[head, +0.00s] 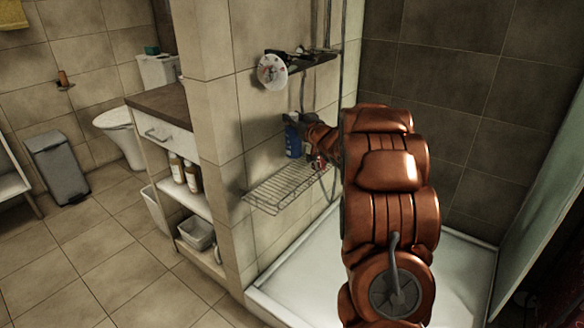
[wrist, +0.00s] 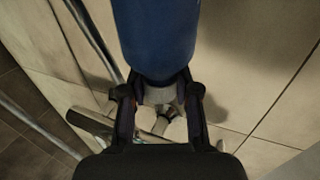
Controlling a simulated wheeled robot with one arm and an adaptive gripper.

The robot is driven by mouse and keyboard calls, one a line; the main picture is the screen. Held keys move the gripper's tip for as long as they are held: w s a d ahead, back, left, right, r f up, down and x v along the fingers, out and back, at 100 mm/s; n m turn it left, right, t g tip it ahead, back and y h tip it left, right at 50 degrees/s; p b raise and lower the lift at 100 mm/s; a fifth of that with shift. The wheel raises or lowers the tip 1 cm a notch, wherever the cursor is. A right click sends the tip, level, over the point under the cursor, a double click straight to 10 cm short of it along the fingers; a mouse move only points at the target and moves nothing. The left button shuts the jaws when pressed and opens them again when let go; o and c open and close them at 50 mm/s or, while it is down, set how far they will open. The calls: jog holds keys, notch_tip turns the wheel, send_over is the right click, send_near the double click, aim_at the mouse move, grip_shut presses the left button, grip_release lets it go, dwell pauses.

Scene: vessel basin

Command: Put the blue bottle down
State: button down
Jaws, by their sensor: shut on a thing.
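The blue bottle (head: 292,138) shows in the head view just above the wire shelf on the tiled wall, at the end of my arm. In the wrist view the blue bottle (wrist: 155,38) fills the top middle, between my fingers. My gripper (wrist: 160,92) is shut on it; in the head view my gripper (head: 310,142) is partly hidden by my arm. The wire shelf (head: 285,188) is fixed to the wall below the bottle. I cannot tell whether the bottle's base touches the shelf.
A dark upper shelf (head: 312,62) with a round white shower head (head: 271,72) is above. A metal pipe (wrist: 92,35) runs along the wall. The white shower tray (head: 310,270) lies below. A cabinet (head: 165,130) with bottles stands left. The wire shelf's front part looks bare.

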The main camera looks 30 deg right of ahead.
aim_at(298, 150)
jog(key=shift+w+a+f, duration=0.1)
jog(key=shift+a+f, duration=0.15)
jog(key=shift+f, duration=0.15)
jog(key=f+b, duration=0.1)
jog(key=f, duration=0.2)
jog(key=f+b, duration=0.1)
jog(key=f, duration=0.5)
jog(key=shift+d+b, duration=0.25)
jog(key=shift+b, duration=0.15)
jog(key=shift+f, duration=0.25)
jog(key=c, duration=0.8)
grip_release()
jog(key=shift+c, duration=0.2)
